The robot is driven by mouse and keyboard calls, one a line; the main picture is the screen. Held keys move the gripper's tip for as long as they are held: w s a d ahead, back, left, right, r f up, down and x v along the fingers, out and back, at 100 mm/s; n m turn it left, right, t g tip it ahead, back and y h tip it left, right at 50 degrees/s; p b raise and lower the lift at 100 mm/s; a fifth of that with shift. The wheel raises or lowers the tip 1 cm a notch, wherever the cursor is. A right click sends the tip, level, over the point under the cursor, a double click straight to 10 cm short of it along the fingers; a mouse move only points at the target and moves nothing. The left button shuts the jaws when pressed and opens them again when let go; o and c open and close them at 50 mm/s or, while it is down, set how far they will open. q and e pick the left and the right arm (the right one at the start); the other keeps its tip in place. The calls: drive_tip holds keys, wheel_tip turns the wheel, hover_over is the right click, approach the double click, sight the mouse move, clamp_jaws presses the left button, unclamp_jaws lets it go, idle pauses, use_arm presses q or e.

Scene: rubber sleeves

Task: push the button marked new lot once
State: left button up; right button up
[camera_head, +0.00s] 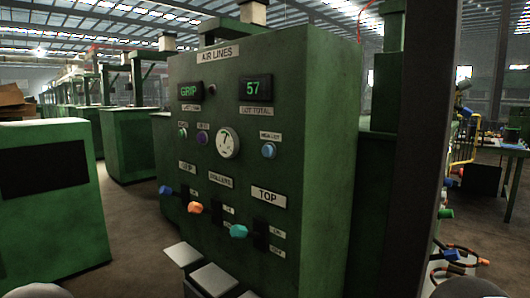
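A green cabinet (300,90) headed AIR LINES stands in front of me, its panel turned a little to the left. A blue round button (268,150) sits on the panel's right side, under a small label (270,135) that appears to read NEW LOT. Nothing touches the button. Neither gripper shows; only rounded grey shapes, probably my arms, appear at the bottom left and bottom right edges.
Left of the button are a round dial (228,143), a purple button (202,138) and a green button (182,132). Below are blue (165,190), orange (195,207) and teal (238,231) lever knobs. Pale blocks (213,278) stand low in front. A dark post (428,150) rises at right.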

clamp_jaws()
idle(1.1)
